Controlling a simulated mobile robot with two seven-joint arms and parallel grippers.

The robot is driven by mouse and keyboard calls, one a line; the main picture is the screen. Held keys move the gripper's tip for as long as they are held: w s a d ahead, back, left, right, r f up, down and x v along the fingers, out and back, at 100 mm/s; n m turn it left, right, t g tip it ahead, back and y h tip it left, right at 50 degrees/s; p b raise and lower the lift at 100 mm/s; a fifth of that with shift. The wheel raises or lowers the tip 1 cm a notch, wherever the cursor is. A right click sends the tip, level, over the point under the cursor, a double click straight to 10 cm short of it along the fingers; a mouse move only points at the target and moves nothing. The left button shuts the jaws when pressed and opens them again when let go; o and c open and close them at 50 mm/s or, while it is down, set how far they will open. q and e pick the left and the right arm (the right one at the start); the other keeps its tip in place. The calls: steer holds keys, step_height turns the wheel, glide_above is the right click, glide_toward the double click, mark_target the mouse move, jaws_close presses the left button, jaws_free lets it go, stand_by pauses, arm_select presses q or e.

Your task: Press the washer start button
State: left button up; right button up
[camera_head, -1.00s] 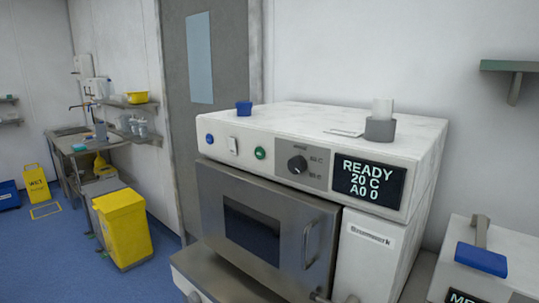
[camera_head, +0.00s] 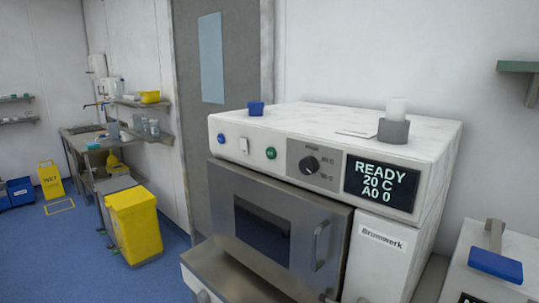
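The washer (camera_head: 400,262) is a white and steel machine in the middle right of the head view. Its door (camera_head: 230,210) with a dark window looks shut. The front panel carries a blue button (camera_head: 221,139), a white rocker switch (camera_head: 244,145), a green button (camera_head: 271,153) and a black knob (camera_head: 310,164). Its display (camera_head: 381,184) reads "READY 20 C A0 0". Which button is the start button is not legibly marked. Neither of my grippers shows in the view.
A blue cap-like item (camera_head: 256,108) and a grey holder with a white cylinder (camera_head: 394,127) stand on the washer top. Another machine with a blue handle (camera_head: 496,265) is at the lower right. A yellow bin (camera_head: 134,226) stands left, with blue floor around it.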

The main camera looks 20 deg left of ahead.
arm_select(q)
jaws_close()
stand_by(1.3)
